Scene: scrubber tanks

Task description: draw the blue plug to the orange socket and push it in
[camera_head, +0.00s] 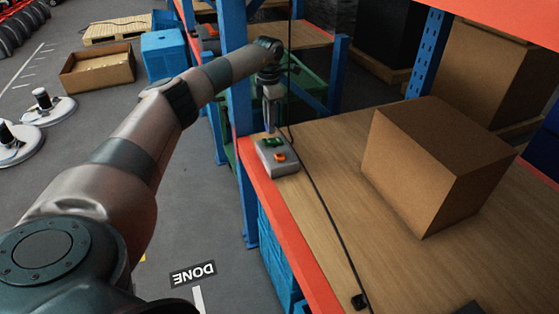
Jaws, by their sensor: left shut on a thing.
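My left gripper (269,126) points down just above a small grey box at the shelf's front left corner. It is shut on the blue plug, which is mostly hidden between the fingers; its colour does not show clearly. The grey box (285,170) carries a green socket (270,142) and, nearer to me, the orange socket (280,157), which is uncovered. The gripper is over the green side, behind the orange socket. A black cable (322,204) runs from beside the gripper along the wooden shelf to a small black piece (359,301). My right gripper is out of view.
A large cardboard box (425,165) stands on the shelf to the right. A blue upright (238,70) and the orange shelf edge (290,232) lie close to my left arm. The wood between cable and cardboard box is clear.

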